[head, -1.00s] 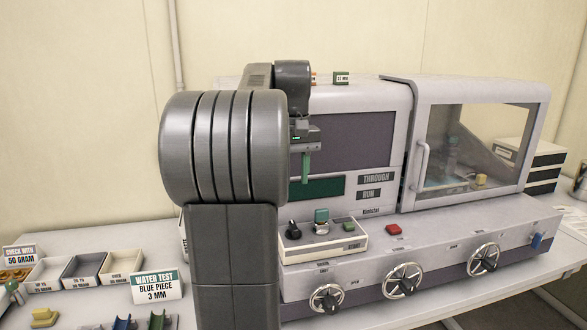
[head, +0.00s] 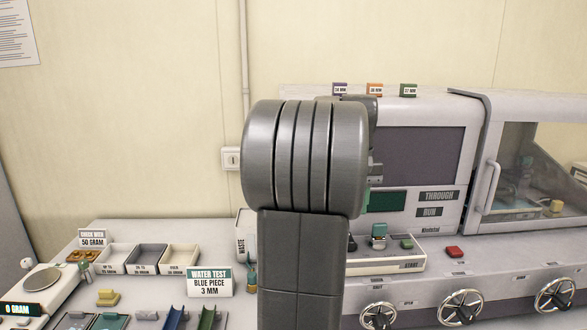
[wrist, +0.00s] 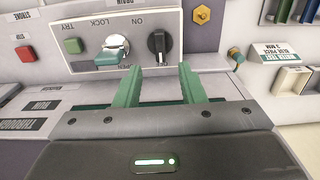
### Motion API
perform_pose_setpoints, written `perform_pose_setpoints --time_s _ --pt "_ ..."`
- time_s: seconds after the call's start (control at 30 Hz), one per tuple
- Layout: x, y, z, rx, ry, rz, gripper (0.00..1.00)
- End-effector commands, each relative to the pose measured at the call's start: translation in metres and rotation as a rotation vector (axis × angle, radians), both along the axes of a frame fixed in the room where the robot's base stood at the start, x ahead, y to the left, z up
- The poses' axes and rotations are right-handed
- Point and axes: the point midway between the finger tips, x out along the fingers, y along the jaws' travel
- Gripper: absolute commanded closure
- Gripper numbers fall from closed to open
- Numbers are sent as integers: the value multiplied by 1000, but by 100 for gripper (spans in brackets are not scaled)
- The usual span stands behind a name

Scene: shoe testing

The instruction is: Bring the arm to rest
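My arm (head: 300,160) stands upright in the middle of the head view, in front of the grey test machine (head: 420,150). My gripper (wrist: 160,70) shows in the wrist view with its two green fingers spread apart and nothing between them. It points toward the machine's small control box (wrist: 165,30), which bears a green button, a lock switch and a black knob. In the head view the gripper is mostly hidden behind my arm. The control box also shows there (head: 390,262).
Several crank wheels (head: 460,306) line the machine's front. Left of my arm are small sorting trays (head: 147,258), a water test sign (head: 209,282), a scale (head: 42,277) reading 0 gram, and coloured holders (head: 173,318). Three small labelled blocks (head: 374,89) sit on the machine's top.

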Motion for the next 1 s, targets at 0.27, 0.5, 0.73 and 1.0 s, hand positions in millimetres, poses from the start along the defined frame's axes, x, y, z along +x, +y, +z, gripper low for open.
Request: perform_pose_setpoints --time_s 0.27,0.5,0.73,1.0 --pt "-1 0 -53 1 5 -1 64" --pt "-1 0 -78 1 2 -1 64" --pt "0 0 -78 0 1 -22 64" --pt "0 0 -77 0 1 -14 64"
